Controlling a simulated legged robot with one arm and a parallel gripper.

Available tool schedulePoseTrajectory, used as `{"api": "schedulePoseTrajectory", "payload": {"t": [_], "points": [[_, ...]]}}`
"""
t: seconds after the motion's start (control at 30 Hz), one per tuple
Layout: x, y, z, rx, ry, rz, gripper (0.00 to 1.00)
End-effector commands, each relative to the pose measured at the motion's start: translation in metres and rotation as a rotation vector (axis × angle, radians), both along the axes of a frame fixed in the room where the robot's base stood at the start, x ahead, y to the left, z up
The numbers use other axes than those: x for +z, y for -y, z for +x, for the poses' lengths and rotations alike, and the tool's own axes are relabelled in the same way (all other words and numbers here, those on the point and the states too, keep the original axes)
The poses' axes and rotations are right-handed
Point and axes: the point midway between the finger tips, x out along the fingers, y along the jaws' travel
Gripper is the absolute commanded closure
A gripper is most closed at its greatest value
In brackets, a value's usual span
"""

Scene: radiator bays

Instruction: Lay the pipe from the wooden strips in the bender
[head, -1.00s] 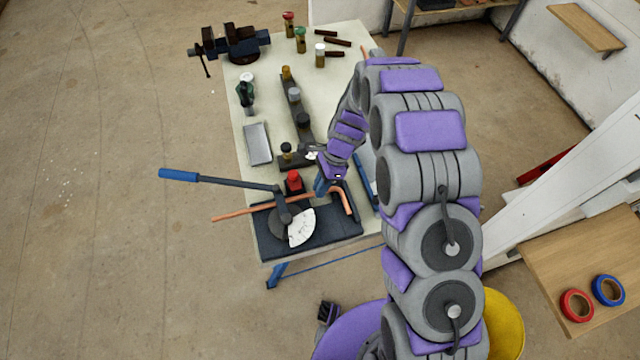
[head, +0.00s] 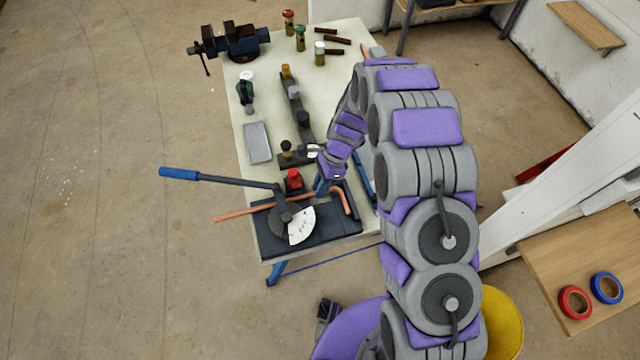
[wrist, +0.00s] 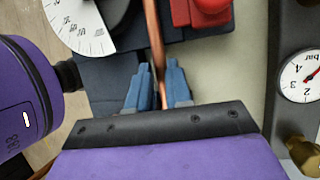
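The copper pipe (head: 248,211) runs across the bender (head: 266,236), with a bend at its right end. It passes by the round former and white dial (head: 300,226), under the handle lever (head: 230,182). My gripper (head: 319,190) is at the pipe's right part, near the bend. In the wrist view the pipe (wrist: 153,28) runs between my two blue fingers (wrist: 159,85), which close on it. Whether the pipe is seated in the former's groove cannot be told. Short dark brown strips (head: 337,42), perhaps the wooden strips, lie bare at the table's back.
A red block (head: 293,180) stands close behind the pipe. A dark manifold with a gauge (wrist: 303,75), a grey tray (head: 257,142) and a vise (head: 236,42) are further back on the table (head: 262,95). Open floor lies left.

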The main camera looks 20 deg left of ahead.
Motion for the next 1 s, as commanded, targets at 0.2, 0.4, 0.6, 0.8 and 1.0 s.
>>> {"api": "schedulePoseTrajectory", "payload": {"t": [0.2, 0.4, 0.6, 0.8, 1.0], "points": [[0.000, 0.000, 0.000, 0.000, 0.000, 0.000, 0.59], [0.000, 0.000, 0.000, 0.000, 0.000, 0.000, 0.56], [0.006, 0.001, 0.003, 0.000, 0.001, 0.000, 0.56], [0.036, 0.009, 0.016, -0.002, 0.004, 0.000, 0.56], [0.077, 0.019, 0.034, -0.003, 0.005, 0.001, 0.56]]}}
